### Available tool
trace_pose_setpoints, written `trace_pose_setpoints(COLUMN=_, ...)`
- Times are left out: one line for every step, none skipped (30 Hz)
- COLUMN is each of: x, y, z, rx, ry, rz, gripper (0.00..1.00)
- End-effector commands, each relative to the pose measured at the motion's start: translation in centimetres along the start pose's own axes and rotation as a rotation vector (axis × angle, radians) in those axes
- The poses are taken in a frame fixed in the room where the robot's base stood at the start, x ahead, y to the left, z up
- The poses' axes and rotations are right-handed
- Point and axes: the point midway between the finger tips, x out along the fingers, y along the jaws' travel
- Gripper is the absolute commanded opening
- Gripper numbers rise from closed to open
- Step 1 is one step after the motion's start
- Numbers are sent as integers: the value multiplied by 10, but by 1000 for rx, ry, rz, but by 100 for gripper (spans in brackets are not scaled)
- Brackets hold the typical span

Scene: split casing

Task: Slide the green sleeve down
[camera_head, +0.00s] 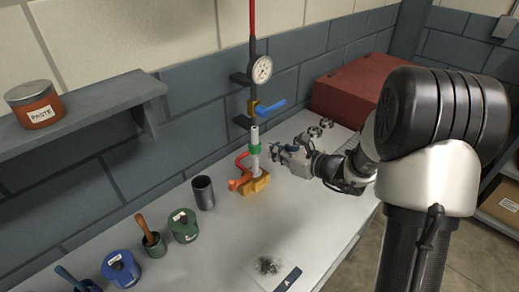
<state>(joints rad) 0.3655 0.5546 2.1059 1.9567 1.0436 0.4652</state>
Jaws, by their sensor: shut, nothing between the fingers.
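The green sleeve (254,149) is a short band around an upright pale pipe (254,135), partway up it. The pipe rises from a yellow block (259,183) on the bench near the wall. My gripper (273,154) is shut and empty, just right of the pipe and about level with the sleeve or slightly below it. I cannot tell whether its fingertips touch the pipe or the sleeve.
A blue-handled valve (270,107) and a gauge (261,70) are on the wall pipe above. A red handle (241,162) and an orange part (240,182) sit left of the pipe. A dark cup (203,192) stands further left. A red box (352,92) is behind right. The front bench is mostly clear.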

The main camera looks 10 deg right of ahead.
Motion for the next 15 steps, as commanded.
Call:
trace_pose_setpoints(x=1, y=0, z=0, rx=0, ry=0, rz=0, gripper=0)
trace_pose_setpoints(x=2, y=0, z=0, rx=0, ry=0, rz=0, gripper=0)
trace_pose_setpoints(x=2, y=0, z=0, rx=0, ry=0, rz=0, gripper=0)
trace_pose_setpoints(x=3, y=0, z=0, rx=0, ry=0, rz=0, gripper=0)
trace_pose_setpoints(x=4, y=0, z=1, rx=0, ry=1, rz=0, gripper=0)
trace_pose_setpoints(x=5, y=0, z=1, rx=1, ry=1, rz=0, gripper=0)
trace_pose_setpoints(x=6, y=0, z=1, rx=1, ry=1, rz=0, gripper=0)
trace_pose_setpoints(x=6, y=0, z=1, rx=1, ry=1, rz=0, gripper=0)
trace_pose_setpoints(x=7, y=0, z=2, rx=1, ry=1, rz=0, gripper=0)
trace_pose_setpoints(x=8, y=0, z=2, rx=1, ry=1, rz=0, gripper=0)
trace_pose_setpoints(x=9, y=0, z=2, rx=0, ry=1, rz=0, gripper=0)
trace_pose_setpoints(x=10, y=0, z=2, rx=0, ry=1, rz=0, gripper=0)
trace_pose_setpoints(x=10, y=0, z=3, rx=0, ry=1, rz=0, gripper=0)
trace_pose_setpoints(x=11, y=0, z=3, rx=0, ry=1, rz=0, gripper=0)
trace_pose_setpoints(x=12, y=0, z=3, rx=0, ry=0, rz=1, gripper=0)
